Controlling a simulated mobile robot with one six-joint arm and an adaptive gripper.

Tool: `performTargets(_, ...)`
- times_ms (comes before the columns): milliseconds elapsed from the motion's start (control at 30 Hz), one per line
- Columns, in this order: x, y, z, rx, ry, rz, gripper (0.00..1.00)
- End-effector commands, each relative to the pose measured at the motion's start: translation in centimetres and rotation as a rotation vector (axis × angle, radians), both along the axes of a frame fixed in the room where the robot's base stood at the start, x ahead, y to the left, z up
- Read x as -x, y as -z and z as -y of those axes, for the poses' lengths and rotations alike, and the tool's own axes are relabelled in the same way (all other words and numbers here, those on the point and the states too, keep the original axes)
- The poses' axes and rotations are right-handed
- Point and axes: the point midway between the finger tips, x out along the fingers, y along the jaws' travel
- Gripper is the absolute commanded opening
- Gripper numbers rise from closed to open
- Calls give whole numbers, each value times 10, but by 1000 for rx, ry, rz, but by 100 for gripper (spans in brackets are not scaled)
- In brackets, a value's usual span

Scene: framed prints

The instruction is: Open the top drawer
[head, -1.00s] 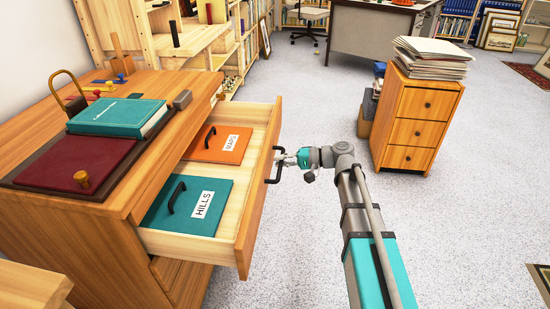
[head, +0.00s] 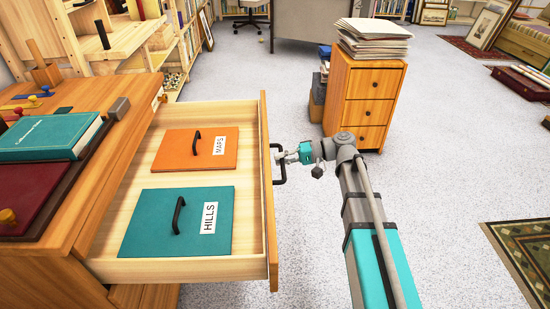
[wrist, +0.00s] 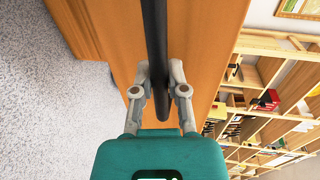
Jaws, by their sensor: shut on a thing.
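The top drawer (head: 268,190) of the wooden cabinet (head: 50,262) stands pulled well out in the head view. Its black bar handle (head: 281,172) is on the front panel. My gripper (head: 284,158) is at the handle. In the wrist view my gripper (wrist: 160,80) has a finger on each side of the black handle (wrist: 155,45) and is shut on it. Inside the drawer lie an orange folder (head: 190,149) labelled MAPS and a teal folder (head: 150,222) labelled HILLS, each with a black handle.
A teal book (head: 50,137) and a dark red book (head: 35,190) lie on the cabinet top. A small drawer unit (head: 362,100) with stacked papers (head: 373,38) stands behind my arm. A rug (head: 525,250) lies at right. Grey floor is open around my arm.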

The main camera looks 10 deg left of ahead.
Motion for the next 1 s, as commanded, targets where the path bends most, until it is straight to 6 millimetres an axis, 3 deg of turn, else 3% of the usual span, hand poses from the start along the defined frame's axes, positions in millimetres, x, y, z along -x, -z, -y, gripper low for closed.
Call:
performTargets(400,3,0,-11,1,-16,1,0)
performTargets(433,4,0,-11,1,-17,1,22)
performTargets(600,5,0,-12,1,-21,1,54)
performTargets(1000,6,0,-13,0,-23,0,54)
